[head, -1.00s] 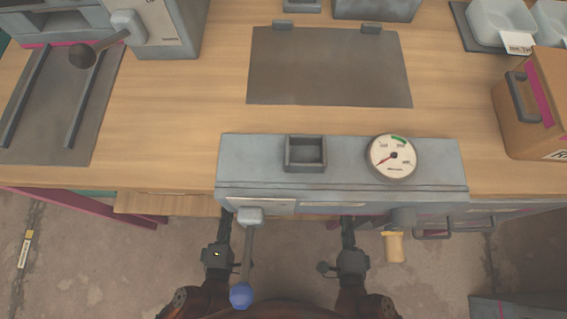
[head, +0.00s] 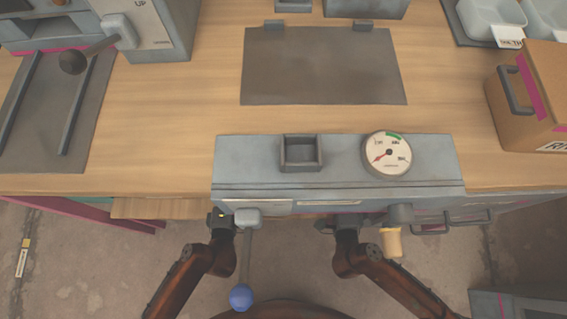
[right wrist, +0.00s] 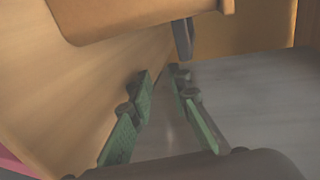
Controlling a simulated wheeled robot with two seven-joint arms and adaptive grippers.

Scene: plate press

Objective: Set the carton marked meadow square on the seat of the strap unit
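No word meadow is readable in either view. A brown carton (head: 522,112) with a dark handle and a partly cut-off label stands at the bench's right edge in the head view. In the right wrist view, brown box-like surfaces (right wrist: 135,14) show above and behind the fingers; I cannot tell which object they are. My right gripper (right wrist: 162,78) is open, its green pads apart with nothing between them. In the head view my left gripper (head: 221,216) and right gripper are at the grey console's near edge, their fingers hidden. I cannot tell which fixture is the strap unit.
The grey console (head: 240,165) carries a gauge (head: 388,152), a square tray (head: 301,153) and a blue-knobbed lever (head: 241,297). A flat dark plate (head: 325,70) lies mid-bench. A railed plate (head: 45,115) lies left beside a machine. White trays (head: 490,20) stand back right.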

